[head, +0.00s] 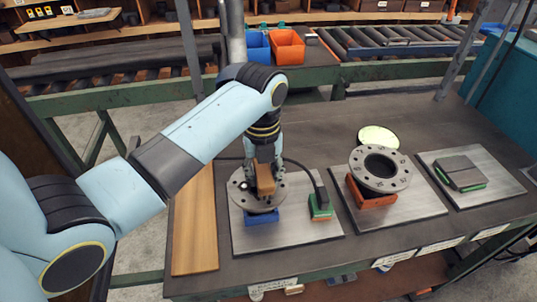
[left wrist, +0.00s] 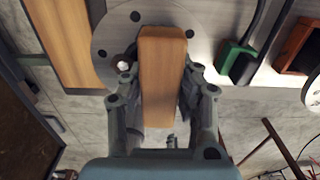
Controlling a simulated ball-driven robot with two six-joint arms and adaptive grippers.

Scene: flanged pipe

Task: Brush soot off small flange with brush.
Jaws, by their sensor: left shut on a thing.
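My left gripper (head: 264,168) is shut on the brush (head: 265,182), a block with a brown wooden back. The left wrist view shows the brush (left wrist: 160,75) between the two fingers. It is over the small flange (head: 243,200), a grey disc with bolt holes on a blue block (head: 262,217) on the left metal plate. The flange also shows in the left wrist view (left wrist: 107,38), partly covered by the brush. The brush's underside is hidden, so I cannot tell whether it touches the flange. I cannot make out soot. My right gripper is not in view.
A green-and-black tool (head: 320,206) stands right of the flange. A larger flange (head: 397,172) rests on a red block (head: 372,194) on the middle plate. A grey-and-green block (head: 460,174) lies on the right plate. A wooden board (head: 195,225) lies left.

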